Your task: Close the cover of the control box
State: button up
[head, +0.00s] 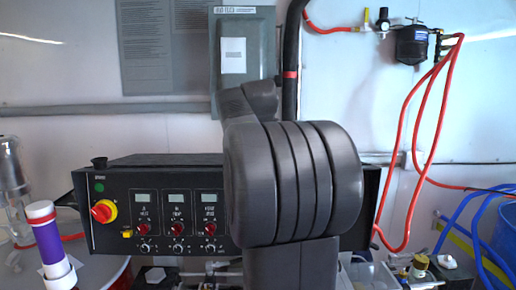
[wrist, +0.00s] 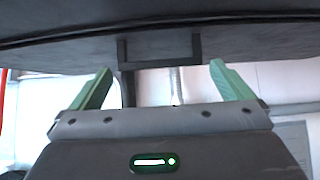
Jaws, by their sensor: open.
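The black control box (head: 160,205) stands across the middle of the head view, with small displays, red switches and a red-and-yellow knob on its front. Its dark top (head: 160,160) shows as a narrow strip; whether the cover is raised is unclear. My arm hides the right part of the box, and my gripper is hidden in the head view. In the wrist view my gripper (wrist: 161,66) is open, its green fingers apart. A dark panel (wrist: 250,38), probably part of the box, spans the top. A black U-shaped handle (wrist: 160,65) on it appears between the fingertips; contact is unclear.
A grey electrical box (head: 243,50) is on the wall behind. Red hoses (head: 408,130) hang at the right, with blue hoses (head: 470,220) beside them. A white and purple cylinder (head: 48,236) stands at the left front. Small fittings (head: 420,265) lie at the lower right.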

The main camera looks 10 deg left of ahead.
jog(key=v, duration=1.3)
jog(key=shift+s+b, duration=0.2)
jog(key=shift+b, duration=0.2)
jog(key=shift+w, duration=0.1)
jog(key=p+x, duration=0.1)
jog(key=x, duration=1.3)
jog(key=shift+w+r, duration=0.1)
jog(key=shift+w, duration=0.05)
jog(key=shift+r, duration=0.1)
